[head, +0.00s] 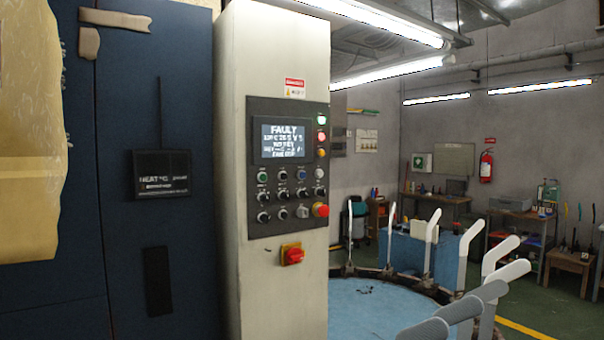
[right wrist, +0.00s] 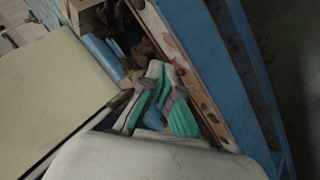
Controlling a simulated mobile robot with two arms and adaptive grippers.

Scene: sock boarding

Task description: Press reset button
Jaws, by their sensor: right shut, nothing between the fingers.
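The control panel (head: 288,165) is on the front of a cream cabinet (head: 272,60) in the head view. Its screen (head: 283,140) reads FAULT, with smaller text I cannot read surely. Below are rows of small round buttons and switches, including a green one (head: 262,177), a blue one (head: 301,174) and a white one (head: 319,173). Their labels are too small to read, so I cannot tell which is the reset button. A red mushroom button (head: 321,210) is at the panel's lower right.
A blue round table (head: 370,306) with upright pale forms (head: 499,256) stands to the right. Workbenches (head: 510,212) line the back.

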